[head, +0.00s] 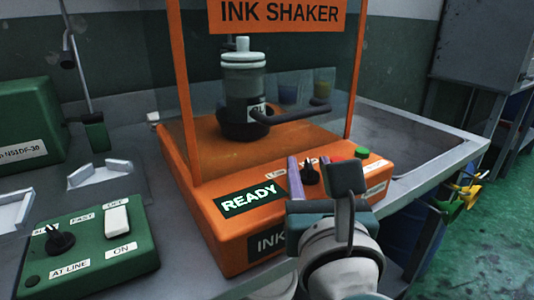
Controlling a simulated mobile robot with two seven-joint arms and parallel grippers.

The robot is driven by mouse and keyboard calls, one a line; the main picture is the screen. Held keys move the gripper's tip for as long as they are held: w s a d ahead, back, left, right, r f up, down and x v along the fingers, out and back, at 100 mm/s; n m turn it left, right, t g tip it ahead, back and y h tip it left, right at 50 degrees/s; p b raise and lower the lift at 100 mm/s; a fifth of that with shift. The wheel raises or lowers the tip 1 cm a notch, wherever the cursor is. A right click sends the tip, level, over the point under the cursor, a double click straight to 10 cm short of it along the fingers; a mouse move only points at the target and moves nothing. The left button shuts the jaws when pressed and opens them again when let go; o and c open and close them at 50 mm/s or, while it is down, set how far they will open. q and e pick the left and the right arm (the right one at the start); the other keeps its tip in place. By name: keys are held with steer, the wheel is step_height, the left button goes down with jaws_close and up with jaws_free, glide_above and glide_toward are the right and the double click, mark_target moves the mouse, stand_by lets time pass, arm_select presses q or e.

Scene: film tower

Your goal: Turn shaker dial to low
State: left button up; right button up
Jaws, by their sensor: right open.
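The ink shaker (230,235) is an orange machine with a frame and a sloped front panel. Its small black dial (310,173) sits on the panel, right of the green READY display (250,201). A small white label (276,174) is left of the dial; its text is too small to read surely. My right gripper (320,182) is at the panel, open, with the dial showing between its fingers in this view. I cannot tell whether it touches the dial. The gripper hides part of the panel. The dial's exact pointing is unclear. My left gripper is not in view.
A dark ink jar (244,95) is held inside the shaker frame. A green button (362,152) is right of the dial. A green control box (90,255) with a black knob and white switch is at the lower left.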

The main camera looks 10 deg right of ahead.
steer(key=shift+w+d, duration=0.1)
steer(key=shift+w, duration=0.25)
jaws_close()
stand_by(0.4)
